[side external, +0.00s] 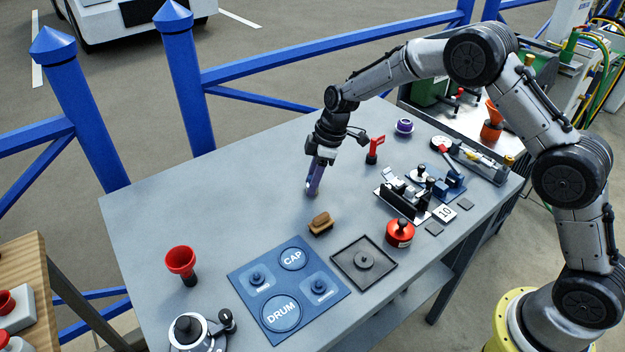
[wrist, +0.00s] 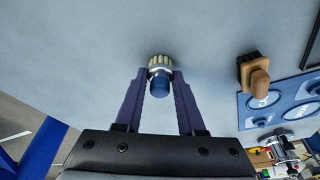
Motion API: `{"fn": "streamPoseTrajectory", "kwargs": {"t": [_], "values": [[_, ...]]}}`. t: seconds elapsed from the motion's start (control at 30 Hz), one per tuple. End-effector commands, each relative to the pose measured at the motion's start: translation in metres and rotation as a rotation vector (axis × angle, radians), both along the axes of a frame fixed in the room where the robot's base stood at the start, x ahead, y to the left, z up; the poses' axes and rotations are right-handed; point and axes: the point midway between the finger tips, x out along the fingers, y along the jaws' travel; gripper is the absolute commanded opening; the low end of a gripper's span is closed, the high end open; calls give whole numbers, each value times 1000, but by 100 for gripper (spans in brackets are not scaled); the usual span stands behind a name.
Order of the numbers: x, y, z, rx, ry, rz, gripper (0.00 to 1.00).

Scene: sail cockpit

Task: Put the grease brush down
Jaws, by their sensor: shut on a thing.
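My gripper (side external: 312,188) points down low over the open grey table. In the wrist view my gripper (wrist: 159,85) is shut on the grease brush (wrist: 160,68), which has a blue handle end, a silver collar and a round head of cream bristles. The brush sits between the two purple fingertips, bristles away from the palm. In the side view it is mostly hidden by the fingers. I cannot tell whether its bristles touch the table (side external: 215,215).
A wooden block brush (side external: 320,223) lies close by; it also shows in the wrist view (wrist: 254,72). A blue mat (side external: 248,282), black tray (side external: 340,268), red pot (side external: 400,233) and red funnel (side external: 181,262) stand nearer the camera. The table left of my gripper is clear.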

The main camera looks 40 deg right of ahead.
Motion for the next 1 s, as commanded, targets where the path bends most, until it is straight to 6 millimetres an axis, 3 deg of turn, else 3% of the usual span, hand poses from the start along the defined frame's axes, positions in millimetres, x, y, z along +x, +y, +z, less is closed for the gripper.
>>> {"fn": "streamPoseTrajectory", "kwargs": {"t": [0.13, 0.17, 0.3, 0.67, 0.83, 1.0], "values": [[0, 0, -3, 1, 1, 0, 0], [0, 0, -3, 0, 0, 0, 44], [0, 0, -3, 0, 0, 0, 68], [0, 0, 1, 0, -2, 1, 68], [-2, -5, 23, -1, -5, 1, 68], [-7, -14, 58, 0, -6, -1, 68]]}}
